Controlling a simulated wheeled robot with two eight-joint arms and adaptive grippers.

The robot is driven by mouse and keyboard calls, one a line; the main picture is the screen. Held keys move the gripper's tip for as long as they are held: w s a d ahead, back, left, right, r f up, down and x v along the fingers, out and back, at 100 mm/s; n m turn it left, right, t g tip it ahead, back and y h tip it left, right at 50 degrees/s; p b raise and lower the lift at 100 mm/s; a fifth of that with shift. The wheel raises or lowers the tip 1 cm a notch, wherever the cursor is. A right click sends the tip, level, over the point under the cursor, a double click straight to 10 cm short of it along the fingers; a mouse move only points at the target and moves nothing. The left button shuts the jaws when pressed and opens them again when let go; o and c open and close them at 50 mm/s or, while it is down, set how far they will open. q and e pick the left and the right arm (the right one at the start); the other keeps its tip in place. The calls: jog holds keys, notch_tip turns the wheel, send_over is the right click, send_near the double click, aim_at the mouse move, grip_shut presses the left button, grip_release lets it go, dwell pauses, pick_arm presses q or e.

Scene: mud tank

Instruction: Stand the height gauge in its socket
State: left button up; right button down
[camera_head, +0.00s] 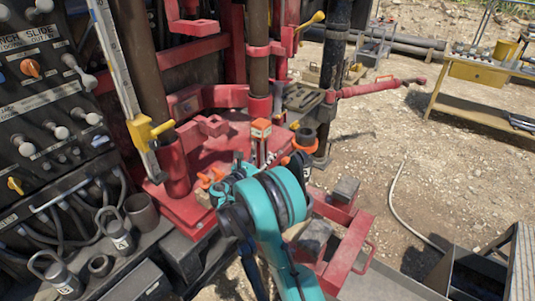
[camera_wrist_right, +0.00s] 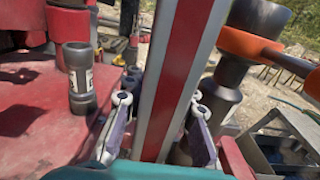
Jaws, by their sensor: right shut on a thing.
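A red-and-white striped bar (camera_wrist_right: 178,75), likely the height gauge, stands between the fingers of my right gripper (camera_wrist_right: 160,105). The fingers press on it from both sides. In the head view its block-shaped orange-and-white top (camera_head: 261,128) shows above my right gripper (camera_head: 252,168). Its lower end is hidden by the gripper and teal wrist. I cannot tell which opening is its socket. My left gripper is out of view.
A dark cylinder (camera_wrist_right: 80,85) stands on the red deck (camera_wrist_right: 40,120) left of the bar. A dark pipe piece (camera_wrist_right: 258,22) in an orange holder (camera_wrist_right: 247,46) is close on the right. A graduated ruler (camera_head: 115,70) with a yellow slider stands left, near the control panel (camera_head: 45,100).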

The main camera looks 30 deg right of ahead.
jog(key=shift+f+b, duration=1.8)
jog(key=shift+f, duration=0.9)
jog(key=shift+f+b, duration=0.55)
jog(key=c, duration=1.1)
grip_release()
jog(key=shift+c, duration=0.2)
jog(key=shift+a, duration=0.15)
send_near(267, 168)
jog(key=f, duration=0.1)
jog(key=w+f, duration=0.1)
jog(key=shift+w+f, duration=0.35)
jog(key=shift+f, duration=0.05)
